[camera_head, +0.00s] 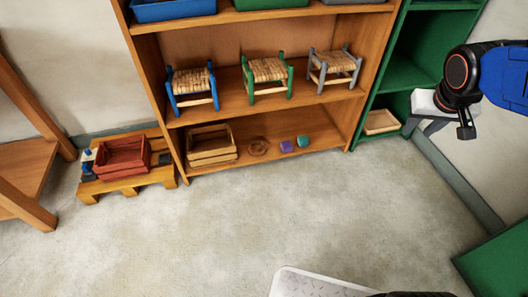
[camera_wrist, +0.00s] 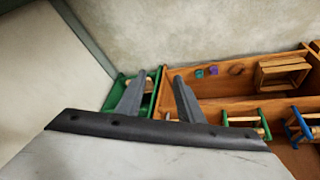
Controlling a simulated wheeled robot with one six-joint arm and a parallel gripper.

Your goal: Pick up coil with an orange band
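A small brown coil (camera_head: 259,146) lies on the bottom shelf of the wooden shelf unit, between a slatted wooden crate and a purple block. It is too small to make out an orange band. The coil also shows in the wrist view (camera_wrist: 236,69), right of the fingers and well beyond them. My gripper (camera_wrist: 159,76) is open, with a gap between its two grey fingers and nothing held. In the head view my gripper (camera_head: 440,128) is raised at the right, in front of the green shelf and far from the coil.
The wooden crate (camera_head: 211,147), purple block (camera_head: 286,147) and teal block (camera_head: 302,142) flank the coil. Several small stools stand on the shelf above. A pallet (camera_head: 130,183) with a red crate (camera_head: 122,157) stands left. The floor (camera_head: 260,215) in front is clear.

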